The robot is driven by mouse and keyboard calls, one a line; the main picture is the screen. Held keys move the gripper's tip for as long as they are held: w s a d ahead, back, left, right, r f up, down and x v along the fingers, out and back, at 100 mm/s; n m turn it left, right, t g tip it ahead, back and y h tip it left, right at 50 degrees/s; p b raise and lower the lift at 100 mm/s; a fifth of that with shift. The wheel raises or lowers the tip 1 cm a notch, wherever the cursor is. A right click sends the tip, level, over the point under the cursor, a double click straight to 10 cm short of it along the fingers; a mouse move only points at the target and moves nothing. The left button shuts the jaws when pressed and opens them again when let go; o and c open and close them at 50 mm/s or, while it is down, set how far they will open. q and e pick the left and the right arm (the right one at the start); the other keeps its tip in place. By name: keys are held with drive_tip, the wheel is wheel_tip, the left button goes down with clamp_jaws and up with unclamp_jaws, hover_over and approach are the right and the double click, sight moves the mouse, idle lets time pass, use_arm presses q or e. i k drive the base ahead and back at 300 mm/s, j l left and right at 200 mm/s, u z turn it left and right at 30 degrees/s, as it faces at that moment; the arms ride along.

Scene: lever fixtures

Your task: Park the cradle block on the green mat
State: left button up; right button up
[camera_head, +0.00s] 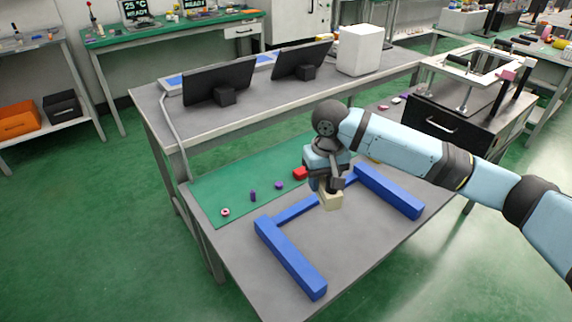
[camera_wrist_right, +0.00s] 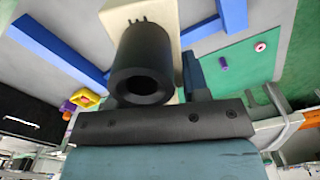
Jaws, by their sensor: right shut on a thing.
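A cream block (camera_head: 331,201), which I take to be the cradle block, is in my right gripper (camera_head: 327,186). The gripper is shut on it, above the grey table between two blue bars. The block's cream face (camera_wrist_right: 113,22) also shows at the top of the right wrist view, partly hidden by a black tube. The green mat (camera_head: 215,186) lies along the far left part of the table, to the left of the gripper; it also shows in the right wrist view (camera_wrist_right: 238,72). Whether the block touches the table is unclear. My left gripper is not in view.
Blue bars (camera_head: 290,258) (camera_head: 389,192) with a cross bar (camera_head: 297,209) form a frame on the table. A red piece (camera_head: 300,173), purple pieces (camera_head: 279,185) (camera_head: 253,196) and a red-white ring (camera_head: 225,212) are on the mat. The mat between them is bare.

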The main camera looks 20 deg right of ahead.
sight(285, 158)
drive_tip(key=j+z, duration=0.25)
drive_tip(key=j, duration=0.65)
drive_tip(key=j+z, duration=0.3)
drive_tip(key=j, duration=0.65)
drive_tip(key=i+j+z, duration=0.1)
drive_tip(key=j, duration=0.2)
drive_tip(key=i+j+z, duration=0.25)
drive_tip(key=j, duration=0.35)
drive_tip(key=i+j+z, duration=0.2)
drive_tip(key=i+j, duration=0.15)
drive_tip(key=i+j+z, duration=0.15)
drive_tip(key=i+j, duration=0.15)
drive_tip(key=j, duration=0.2)
drive_tip(key=i+j+z, duration=0.1)
drive_tip(key=i, duration=0.25)
drive_tip(key=i+j+z, duration=0.1)
drive_tip(key=i+j, duration=0.15)
drive_tip(key=i, duration=0.15)
